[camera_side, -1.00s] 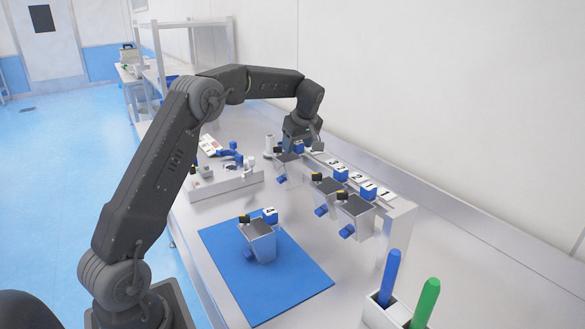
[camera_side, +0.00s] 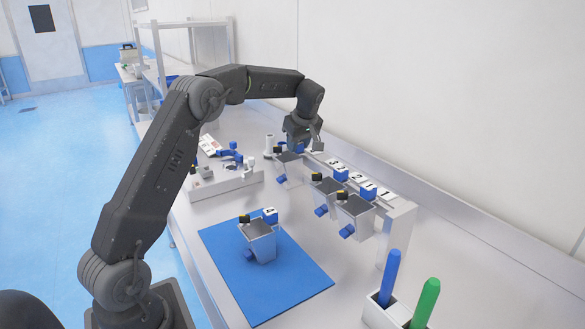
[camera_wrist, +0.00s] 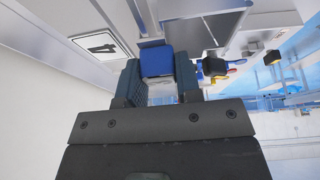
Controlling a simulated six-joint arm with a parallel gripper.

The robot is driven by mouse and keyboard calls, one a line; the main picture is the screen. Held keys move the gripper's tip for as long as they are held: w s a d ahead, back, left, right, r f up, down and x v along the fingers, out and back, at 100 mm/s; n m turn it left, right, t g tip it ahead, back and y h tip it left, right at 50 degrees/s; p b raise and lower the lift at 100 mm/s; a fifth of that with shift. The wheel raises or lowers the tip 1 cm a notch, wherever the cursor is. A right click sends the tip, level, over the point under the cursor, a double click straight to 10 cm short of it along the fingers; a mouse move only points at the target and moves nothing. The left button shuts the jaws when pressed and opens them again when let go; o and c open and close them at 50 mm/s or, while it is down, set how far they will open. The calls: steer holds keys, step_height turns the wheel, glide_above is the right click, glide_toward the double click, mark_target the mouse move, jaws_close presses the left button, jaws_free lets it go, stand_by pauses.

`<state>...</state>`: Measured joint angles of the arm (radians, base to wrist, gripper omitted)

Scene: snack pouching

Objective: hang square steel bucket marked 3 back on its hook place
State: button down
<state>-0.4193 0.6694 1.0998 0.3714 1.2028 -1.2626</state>
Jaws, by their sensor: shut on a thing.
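My gripper (camera_side: 301,141) is shut on the blue block of a square steel bucket (camera_side: 288,167) near the far end of the hook rail (camera_side: 398,210). In the wrist view the fingers (camera_wrist: 158,82) sit on either side of the blue block (camera_wrist: 158,62), with the bucket's steel wall (camera_wrist: 190,30) beyond. The bucket hangs upright beside the rail; I cannot tell whether it touches the hook. No number on it can be read. A number plate (camera_wrist: 98,45) on the rail shows at the left of the wrist view.
Two buckets (camera_side: 327,190) (camera_side: 355,211) hang at the rail's nearer places. Another bucket (camera_side: 260,243) stands on the blue mat (camera_side: 300,285). A holder with blue and green pens (camera_side: 390,310) is at the front. A white tray (camera_side: 225,184) with small items lies left of the gripper.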

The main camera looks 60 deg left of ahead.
steer(key=shift+r, duration=0.15)
steer(key=shift+r, duration=0.45)
steer(key=r, duration=0.3)
steer(key=shift+s+a+r, duration=0.3)
steer(key=shift+s+r, duration=0.05)
steer(key=shift+s, duration=0.05)
steer(key=s+a+r, duration=0.6)
steer(key=s, duration=0.3)
steer(key=shift+r, duration=0.1)
steer(key=w+d+f, duration=0.1)
steer(key=d+f, duration=0.2)
steer(key=d, duration=0.5)
steer(key=w+d+f, duration=0.2)
steer(key=d+f, duration=0.1)
steer(key=d, duration=0.5)
steer(key=shift+w, duration=0.1)
